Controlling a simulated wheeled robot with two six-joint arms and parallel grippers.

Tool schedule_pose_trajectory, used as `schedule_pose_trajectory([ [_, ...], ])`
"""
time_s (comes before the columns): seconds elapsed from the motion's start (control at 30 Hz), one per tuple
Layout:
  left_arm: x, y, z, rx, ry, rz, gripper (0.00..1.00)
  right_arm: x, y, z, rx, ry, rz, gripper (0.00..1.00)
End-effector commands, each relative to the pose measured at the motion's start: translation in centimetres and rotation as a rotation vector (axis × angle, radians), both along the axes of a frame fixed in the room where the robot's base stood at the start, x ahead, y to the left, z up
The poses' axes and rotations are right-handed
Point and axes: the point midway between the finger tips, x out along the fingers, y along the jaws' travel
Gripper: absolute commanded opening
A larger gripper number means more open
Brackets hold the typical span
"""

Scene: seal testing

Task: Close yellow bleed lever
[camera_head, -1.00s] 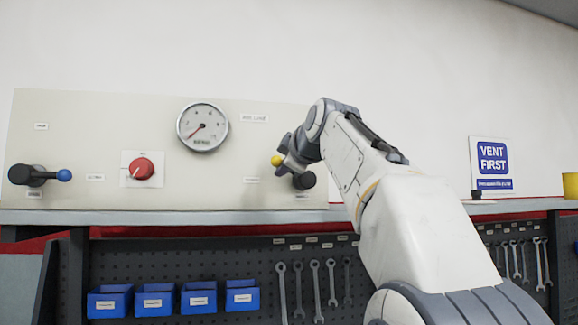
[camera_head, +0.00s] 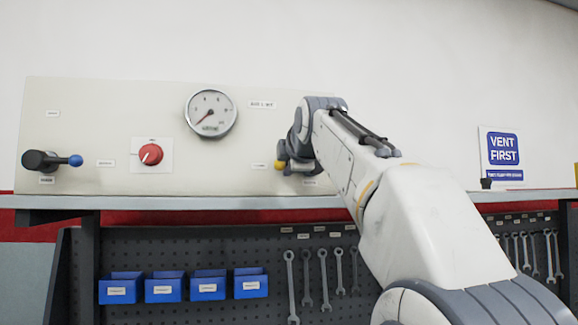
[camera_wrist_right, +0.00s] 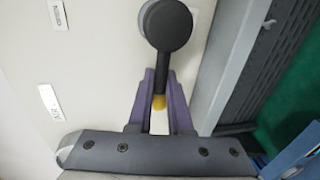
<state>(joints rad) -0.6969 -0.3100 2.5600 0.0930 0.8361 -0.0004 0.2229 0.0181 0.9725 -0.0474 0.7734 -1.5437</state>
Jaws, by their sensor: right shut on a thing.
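The bleed lever's yellow tip (camera_head: 280,165) shows at the lower right of the cream panel, left of my right gripper (camera_head: 290,160). The arm and gripper hide most of its hub in the head view. In the right wrist view, the lever's round black hub (camera_wrist_right: 166,25) and dark bar lead down to the yellow tip (camera_wrist_right: 159,102). The purple fingers of my right gripper (camera_wrist_right: 160,92) are shut around the bar near that tip. In the head view the tip sits about level with the hub's place, pointing left. My left gripper is not in view.
The panel also carries a black lever with a blue tip (camera_head: 75,160), a red knob (camera_head: 150,154) and a round gauge (camera_head: 211,113). A shelf edge (camera_head: 200,202) runs below. Blue bins (camera_head: 208,285) and wrenches (camera_head: 323,280) hang underneath. A "VENT FIRST" sign (camera_head: 503,155) stands right.

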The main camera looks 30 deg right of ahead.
Motion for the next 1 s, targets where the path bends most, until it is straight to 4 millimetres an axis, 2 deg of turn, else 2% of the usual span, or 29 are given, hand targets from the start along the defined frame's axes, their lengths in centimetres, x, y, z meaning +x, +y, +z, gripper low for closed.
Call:
schedule_pose_trajectory([
  [0.33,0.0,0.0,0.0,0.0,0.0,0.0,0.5,0.0,0.3,0.0,-0.001,0.001,0.008,0.0],
  [0.37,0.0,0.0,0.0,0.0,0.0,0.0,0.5,0.0,0.3,0.0,-0.001,0.001,0.008,0.29],
  [0.4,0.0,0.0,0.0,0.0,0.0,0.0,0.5,0.0,0.3,0.0,-0.001,0.001,0.007,0.44],
  [0.43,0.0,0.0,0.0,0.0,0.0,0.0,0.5,0.0,0.3,0.0,-0.001,0.002,0.007,0.47],
  [0.77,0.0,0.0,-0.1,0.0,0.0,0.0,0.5,-0.2,0.0,-0.1,-0.001,0.002,0.001,0.47],
  [0.87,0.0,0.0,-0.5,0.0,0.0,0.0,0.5,-1.1,0.3,0.0,-0.001,0.001,0.001,0.47],
  [1.0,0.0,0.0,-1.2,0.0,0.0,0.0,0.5,-3.5,0.9,0.5,-0.002,-0.001,0.002,0.47],
])
